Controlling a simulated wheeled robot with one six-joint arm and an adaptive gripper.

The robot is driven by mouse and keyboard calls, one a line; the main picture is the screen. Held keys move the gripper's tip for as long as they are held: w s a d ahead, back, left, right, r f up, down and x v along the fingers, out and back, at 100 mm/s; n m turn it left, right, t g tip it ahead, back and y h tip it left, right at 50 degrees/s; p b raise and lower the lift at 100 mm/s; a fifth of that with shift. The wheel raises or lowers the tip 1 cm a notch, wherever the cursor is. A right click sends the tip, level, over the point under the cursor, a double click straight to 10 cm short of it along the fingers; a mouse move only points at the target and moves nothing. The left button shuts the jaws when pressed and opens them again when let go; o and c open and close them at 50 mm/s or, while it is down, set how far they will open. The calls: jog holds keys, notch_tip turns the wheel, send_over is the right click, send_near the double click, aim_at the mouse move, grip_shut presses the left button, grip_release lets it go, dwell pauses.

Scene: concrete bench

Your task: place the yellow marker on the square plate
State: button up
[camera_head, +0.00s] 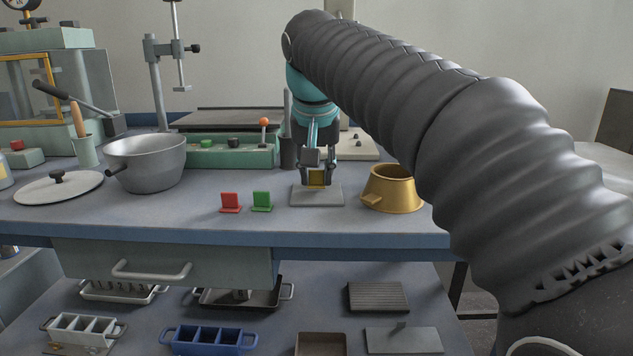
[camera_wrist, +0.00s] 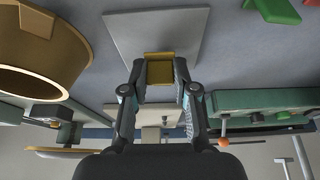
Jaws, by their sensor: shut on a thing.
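The yellow marker (camera_head: 318,178) is a small upright yellow piece, held between the fingertips of my gripper (camera_head: 318,168). It also shows in the wrist view (camera_wrist: 159,70), between the two fingers (camera_wrist: 160,80). The square plate (camera_head: 317,196) is a flat grey plate on the bench, right below the marker. In the wrist view the plate (camera_wrist: 150,32) lies beyond the marker. The marker's lower edge appears at or just above the plate; I cannot tell whether they touch.
A red marker (camera_head: 230,203) and a green marker (camera_head: 262,202) stand left of the plate. A gold pot (camera_head: 390,188) stands close on its right. A grey pot (camera_head: 147,163) and a white lid (camera_head: 58,188) are farther left. A green control box (camera_head: 225,152) is behind.

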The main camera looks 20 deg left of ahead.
jog(key=shift+f, duration=0.4)
jog(key=shift+f, duration=0.1)
jog(key=o, duration=0.9)
jog(key=shift+c, duration=0.2)
jog(key=p+v, duration=0.3)
jog(key=v, duration=0.9)
jog(key=shift+p, duration=0.3)
jog(key=shift+d, duration=0.2)
